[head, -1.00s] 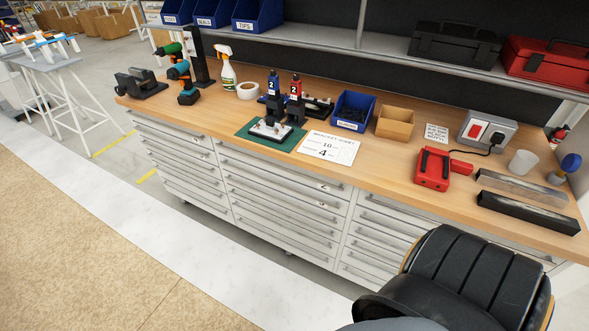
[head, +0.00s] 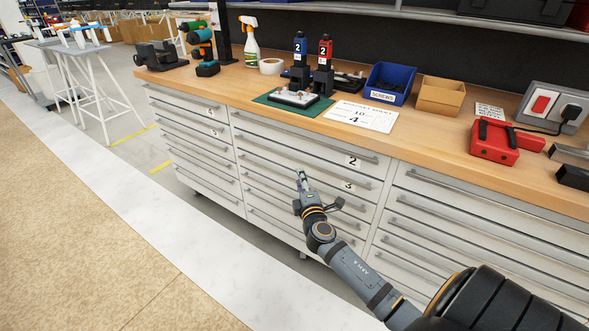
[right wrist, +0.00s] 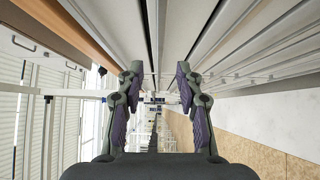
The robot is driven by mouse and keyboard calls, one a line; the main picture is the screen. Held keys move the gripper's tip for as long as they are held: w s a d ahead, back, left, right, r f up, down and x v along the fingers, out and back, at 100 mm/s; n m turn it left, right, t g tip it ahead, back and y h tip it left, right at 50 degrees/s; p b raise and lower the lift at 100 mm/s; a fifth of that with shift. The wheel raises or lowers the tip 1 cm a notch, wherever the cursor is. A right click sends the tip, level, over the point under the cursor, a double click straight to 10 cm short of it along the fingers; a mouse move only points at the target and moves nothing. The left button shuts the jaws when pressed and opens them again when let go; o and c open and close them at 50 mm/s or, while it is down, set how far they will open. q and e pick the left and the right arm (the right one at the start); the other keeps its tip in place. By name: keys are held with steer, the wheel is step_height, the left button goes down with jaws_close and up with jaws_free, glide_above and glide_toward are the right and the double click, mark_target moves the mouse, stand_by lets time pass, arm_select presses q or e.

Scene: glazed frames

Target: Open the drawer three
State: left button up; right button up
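Drawer three (head: 325,178) is in the middle column of the pale grey drawer cabinet, the one with the "3" label at its right end. It is shut and has a long horizontal bar handle. My right gripper (head: 303,182) is in front of this column, left of the "3" label. In the right wrist view my right gripper (right wrist: 157,84) is open, its two fingers apart with nothing held. Long handle bars run away between and beside the fingers. I cannot tell whether either finger touches one. My left gripper is not in view.
Drawer two, labelled "2" (head: 353,161), is shut above. The wooden worktop (head: 420,150) overhangs the drawers and carries a blue screw bin (head: 390,84), a bracket sheet (head: 362,116) and a red case (head: 493,142). The floor in front (head: 150,230) is clear.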

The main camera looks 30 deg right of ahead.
mark_target(294, 160)
steer(key=x, duration=1)
steer(key=shift+w+b, duration=0.15)
steer(key=shift+b, duration=0.25)
steer(key=shift+c, duration=0.3)
jaws_close()
steer(key=shift+f, duration=0.1)
